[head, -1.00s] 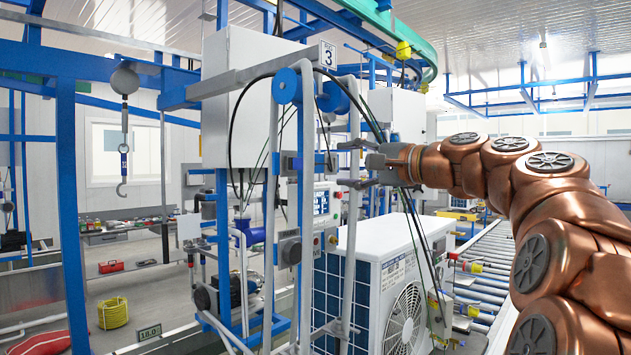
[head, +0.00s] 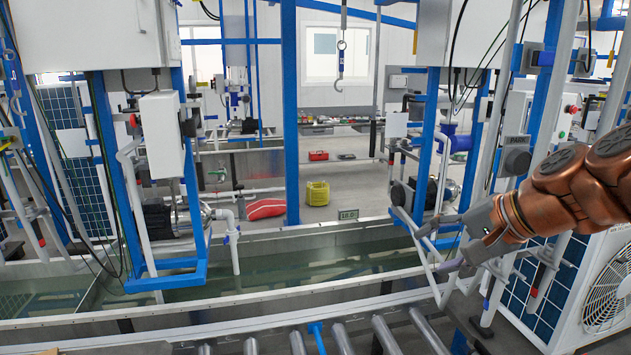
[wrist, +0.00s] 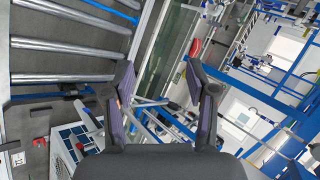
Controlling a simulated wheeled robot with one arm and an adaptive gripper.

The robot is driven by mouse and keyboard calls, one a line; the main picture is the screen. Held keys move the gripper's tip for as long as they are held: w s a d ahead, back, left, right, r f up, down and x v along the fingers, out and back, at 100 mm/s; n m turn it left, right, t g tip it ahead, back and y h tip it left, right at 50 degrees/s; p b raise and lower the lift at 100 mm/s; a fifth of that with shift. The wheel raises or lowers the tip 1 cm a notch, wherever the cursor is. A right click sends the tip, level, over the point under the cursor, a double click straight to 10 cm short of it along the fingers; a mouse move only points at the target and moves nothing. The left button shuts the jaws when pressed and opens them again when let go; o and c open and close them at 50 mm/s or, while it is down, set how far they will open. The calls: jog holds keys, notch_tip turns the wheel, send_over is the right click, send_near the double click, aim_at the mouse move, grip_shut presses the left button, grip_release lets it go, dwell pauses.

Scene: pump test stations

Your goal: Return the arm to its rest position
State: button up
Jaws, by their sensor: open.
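My gripper (head: 442,258) is at the right of the head view, at the end of my copper-coloured arm. Its fingers are apart and point left and down, with nothing seen between them. In the wrist view my gripper (wrist: 160,88) shows two spread fingers with purple-grey pads and an empty gap. The gripper is in front of the pump station's grey pipe frame in the head view; I cannot tell whether it touches it.
A white outdoor unit (head: 608,285) stands close below my arm at the right. A roller conveyor (head: 345,338) runs along the bottom. A water trough (head: 345,275) lies behind it. A hook (head: 340,65) hangs at upper middle. A yellow coil (head: 317,192) lies on the floor.

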jog(key=s+a+f+n+g+h, duration=0.1)
jog(key=s+a+f+n+g, duration=0.15)
jog(key=s+f, duration=0.5)
jog(key=s+a+f+n+g+h, duration=0.1)
jog(key=s+a+f+n+g, duration=0.15)
jog(key=s+f, duration=0.5)
jog(key=s+d+f+n+g+h, duration=0.3)
jog(key=s+f, duration=0.5)
jog(key=s, duration=0.3)
jog(key=shift+s+n+g+h, duration=0.25)
jog(key=shift+n+g+h, duration=0.15)
jog(key=shift+h, duration=0.1)
